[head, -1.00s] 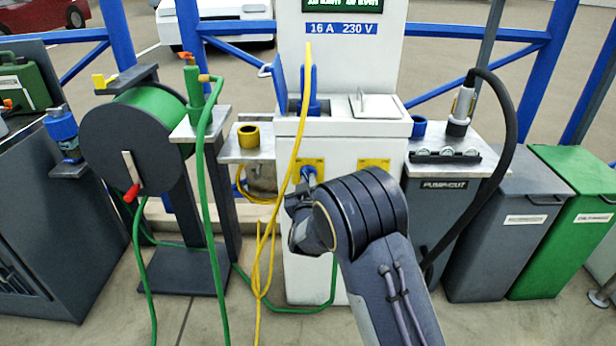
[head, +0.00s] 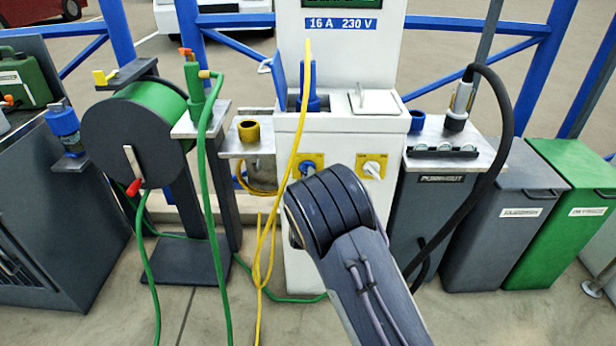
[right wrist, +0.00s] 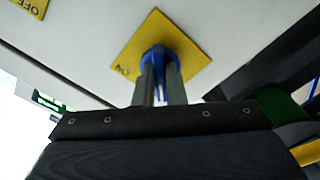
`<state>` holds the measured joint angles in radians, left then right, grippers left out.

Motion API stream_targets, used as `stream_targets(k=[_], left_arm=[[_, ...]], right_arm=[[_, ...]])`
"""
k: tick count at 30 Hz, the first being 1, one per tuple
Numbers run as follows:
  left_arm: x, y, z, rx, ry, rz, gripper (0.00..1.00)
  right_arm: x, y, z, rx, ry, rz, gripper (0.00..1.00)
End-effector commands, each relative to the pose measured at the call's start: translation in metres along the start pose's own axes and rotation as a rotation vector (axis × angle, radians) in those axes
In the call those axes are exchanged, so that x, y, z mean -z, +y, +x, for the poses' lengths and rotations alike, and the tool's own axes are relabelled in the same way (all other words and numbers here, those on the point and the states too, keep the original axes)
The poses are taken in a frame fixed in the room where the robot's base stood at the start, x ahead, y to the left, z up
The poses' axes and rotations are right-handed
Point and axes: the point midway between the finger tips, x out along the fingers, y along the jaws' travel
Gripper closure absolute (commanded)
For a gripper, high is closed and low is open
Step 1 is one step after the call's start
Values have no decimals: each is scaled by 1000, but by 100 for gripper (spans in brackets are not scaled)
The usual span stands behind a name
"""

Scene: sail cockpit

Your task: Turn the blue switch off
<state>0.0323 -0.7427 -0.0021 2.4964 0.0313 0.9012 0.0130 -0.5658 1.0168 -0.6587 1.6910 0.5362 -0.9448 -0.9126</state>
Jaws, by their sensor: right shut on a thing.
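The blue switch (head: 308,169) is a rotary knob on a yellow plate (head: 318,157) on the front of the white pedestal. In the right wrist view the blue knob (right wrist: 158,57) sits at the middle of its yellow plate (right wrist: 186,45), with "ON" lettered near one corner. My right gripper (right wrist: 160,88) is shut on the knob, one finger on each side of its grip. In the head view my right forearm and wrist hide the fingers. My left gripper is in no view.
A second yellow plate with a white switch (head: 372,167) is just right of the blue one. A yellow cable (head: 290,150) hangs close to the left of the blue switch. A green hose reel (head: 135,135) stands left, and a pump-out unit (head: 440,195) with a black hose stands right.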

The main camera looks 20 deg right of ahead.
Motion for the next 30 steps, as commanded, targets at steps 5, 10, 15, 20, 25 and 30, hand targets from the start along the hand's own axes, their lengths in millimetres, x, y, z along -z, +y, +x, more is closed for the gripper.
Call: stream_targets(k=[5,10,15,20,25,30], left_arm=[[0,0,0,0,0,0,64],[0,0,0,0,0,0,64],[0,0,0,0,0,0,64],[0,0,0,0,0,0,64],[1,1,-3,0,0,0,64],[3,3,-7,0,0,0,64]], right_arm=[[0,0,0,1,0,-3,100],[0,0,0,1,0,-3,76],[0,0,0,1,0,-2,68],[0,0,0,1,0,-1,68],[1,0,-15,3,0,-1,68],[1,0,-45,3,-1,-2,68]])
